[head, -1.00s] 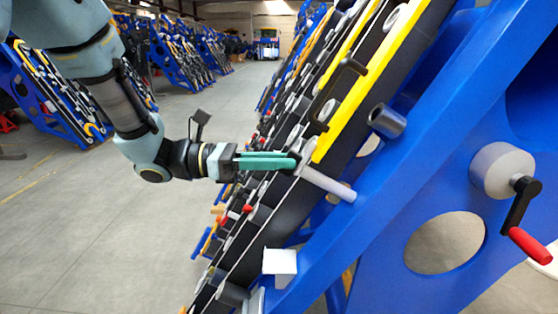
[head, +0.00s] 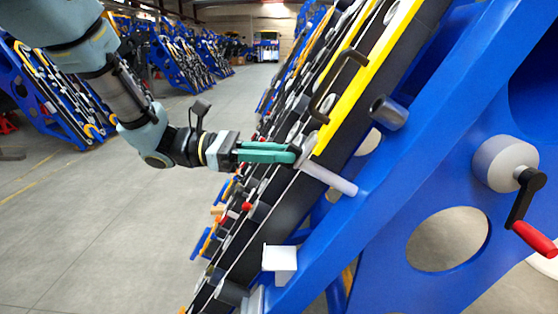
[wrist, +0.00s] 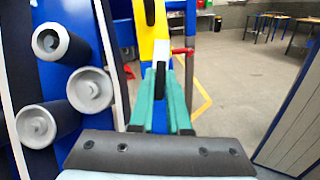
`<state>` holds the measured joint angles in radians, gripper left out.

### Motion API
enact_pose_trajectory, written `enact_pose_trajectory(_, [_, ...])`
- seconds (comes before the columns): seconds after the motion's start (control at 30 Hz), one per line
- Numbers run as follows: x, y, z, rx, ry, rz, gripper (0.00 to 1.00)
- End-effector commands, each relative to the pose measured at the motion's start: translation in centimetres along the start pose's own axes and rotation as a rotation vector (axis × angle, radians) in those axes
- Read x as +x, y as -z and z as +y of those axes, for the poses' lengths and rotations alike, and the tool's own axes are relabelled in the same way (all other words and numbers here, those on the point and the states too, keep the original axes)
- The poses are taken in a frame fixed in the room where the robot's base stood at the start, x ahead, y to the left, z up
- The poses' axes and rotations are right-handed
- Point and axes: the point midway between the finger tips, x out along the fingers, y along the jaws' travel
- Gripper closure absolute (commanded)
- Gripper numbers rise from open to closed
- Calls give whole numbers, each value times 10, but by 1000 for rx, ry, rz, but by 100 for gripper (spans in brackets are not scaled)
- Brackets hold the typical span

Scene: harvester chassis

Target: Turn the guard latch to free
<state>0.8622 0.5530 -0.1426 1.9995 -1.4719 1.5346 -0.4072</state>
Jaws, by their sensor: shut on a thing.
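My gripper (head: 293,151) reaches in from the left to the yellow guard's lower end. Its teal fingers are shut on a small dark part, which I take to be the guard latch (wrist: 160,76). In the head view the fingers hide most of this part. In the wrist view it stands between the two fingertips, in front of the yellow guard (wrist: 149,35). The yellow guard (head: 370,78) slopes up to the right, with a black handle (head: 327,92) on it. I cannot tell the latch's exact angle.
A pale rod (head: 330,178) sticks out just right of my fingertips. Grey rollers (wrist: 90,90) stand left of the fingers in the wrist view. A red-handled crank (head: 522,205) sits on the blue frame (head: 400,180).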

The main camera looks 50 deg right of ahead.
Motion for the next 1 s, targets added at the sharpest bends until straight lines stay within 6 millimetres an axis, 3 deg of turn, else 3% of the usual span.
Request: enact_pose_trajectory(1.0, [0,-2,5,834,479,1,100])
